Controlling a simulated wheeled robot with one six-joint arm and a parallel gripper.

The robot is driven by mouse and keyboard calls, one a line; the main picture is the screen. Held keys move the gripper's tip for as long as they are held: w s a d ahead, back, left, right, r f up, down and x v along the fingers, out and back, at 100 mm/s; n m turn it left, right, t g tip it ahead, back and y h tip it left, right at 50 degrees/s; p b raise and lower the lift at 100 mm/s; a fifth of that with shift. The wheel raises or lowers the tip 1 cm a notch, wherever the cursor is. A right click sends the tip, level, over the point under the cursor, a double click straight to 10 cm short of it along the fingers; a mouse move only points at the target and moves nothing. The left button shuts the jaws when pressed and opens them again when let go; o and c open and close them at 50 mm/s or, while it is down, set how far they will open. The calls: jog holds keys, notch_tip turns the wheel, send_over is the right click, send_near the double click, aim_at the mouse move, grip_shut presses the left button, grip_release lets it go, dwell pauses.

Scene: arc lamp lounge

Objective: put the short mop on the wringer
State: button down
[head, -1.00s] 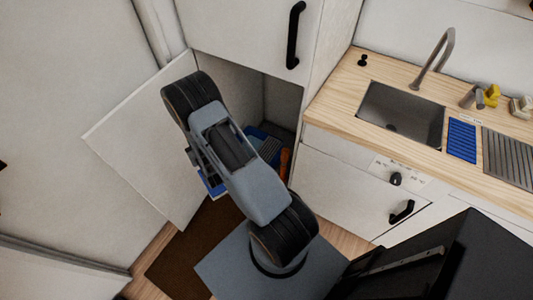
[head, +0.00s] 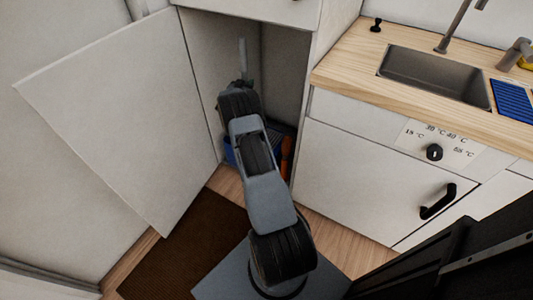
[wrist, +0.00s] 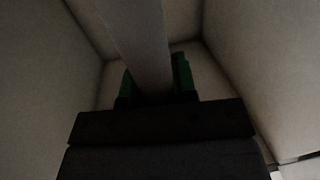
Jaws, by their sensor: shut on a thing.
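My gripper (wrist: 155,88) has green fingers shut on a pale, straight handle (wrist: 142,40) in the wrist view, apparently the short mop's. Its upper end (head: 242,58) stands nearly upright above my arm, inside the open cabinet, in the head view. The mop's head is hidden in both views. A blue bucket (head: 229,152) sits low in the cabinet, mostly behind my arm. A dark grey part at its top right (head: 281,129) may be the wringer. I cannot tell whether the mop touches it.
An orange item (head: 287,158) stands right of the bucket. The open cabinet door (head: 120,120) is on the left. Cabinet walls enclose my gripper closely. A white front with a knob (head: 434,152) and a wooden counter with a sink (head: 435,80) are on the right.

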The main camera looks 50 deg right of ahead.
jog(key=s+d+f+m+g+b, duration=0.25)
jog(key=d+b, duration=0.45)
jog(key=d, duration=0.4)
notch_tip(320, 180, down, 10)
jog(key=b, duration=0.3)
jog(key=shift+r+n+h+b, duration=0.25)
jog(key=shift+n+h+b, duration=0.15)
jog(key=shift+n, duration=0.05)
jog(key=shift+a+f, duration=0.1)
jog(key=shift+f, duration=0.05)
